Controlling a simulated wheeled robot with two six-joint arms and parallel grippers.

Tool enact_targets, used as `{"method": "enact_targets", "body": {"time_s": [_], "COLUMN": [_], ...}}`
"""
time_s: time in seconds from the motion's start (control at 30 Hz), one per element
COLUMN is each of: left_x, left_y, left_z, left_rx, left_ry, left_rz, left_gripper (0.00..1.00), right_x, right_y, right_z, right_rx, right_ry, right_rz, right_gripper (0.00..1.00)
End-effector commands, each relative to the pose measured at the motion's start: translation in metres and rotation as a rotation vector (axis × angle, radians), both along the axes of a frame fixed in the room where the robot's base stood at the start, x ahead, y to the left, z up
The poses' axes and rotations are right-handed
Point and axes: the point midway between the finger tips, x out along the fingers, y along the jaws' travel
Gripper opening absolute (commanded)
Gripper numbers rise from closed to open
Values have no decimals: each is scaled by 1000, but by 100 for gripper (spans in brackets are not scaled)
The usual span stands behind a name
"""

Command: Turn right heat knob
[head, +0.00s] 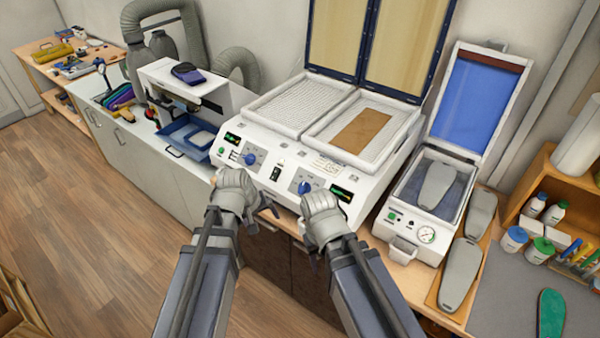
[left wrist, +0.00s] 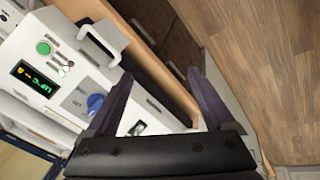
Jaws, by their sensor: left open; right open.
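The white heater unit (head: 290,165) has two blue knobs on its sloped front panel. The right heat knob (head: 304,188) sits beside the right display (head: 343,193); the same knob shows in the left wrist view (left wrist: 95,103), next to a finger in the picture. The left knob (head: 249,159) is further left. My left gripper (head: 262,216) is open and empty in front of the panel, between the two knobs. My right gripper (head: 308,238) is open just below and in front of the right knob; its fingers are largely hidden by its own body.
A vacuum press (head: 403,250) with a handle and gauge stands close on the right. Grey insole forms (head: 462,272) lie beside it. The heater's blue-framed lids (head: 365,45) stand raised. Open floor (head: 80,230) lies to the left.

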Motion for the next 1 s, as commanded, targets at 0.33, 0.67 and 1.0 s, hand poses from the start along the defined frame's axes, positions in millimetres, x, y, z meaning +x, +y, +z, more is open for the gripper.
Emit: {"method": "enact_targets", "body": {"time_s": [0.33,0.67,1.0], "left_x": [85,95,112], "left_y": [-69,-78,-90], "left_z": [39,46,20], "left_rx": [-421,-499,-495], "left_ry": [-121,-125,-125], "left_rz": [443,516,513], "left_gripper": [88,88,88], "right_x": [0,0,0], "right_y": [0,0,0], "right_z": [3,1,-24], "right_rx": [0,0,0], "right_ry": [0,0,-1], "right_rz": [0,0,-2], "right_gripper": [50,50,50]}}
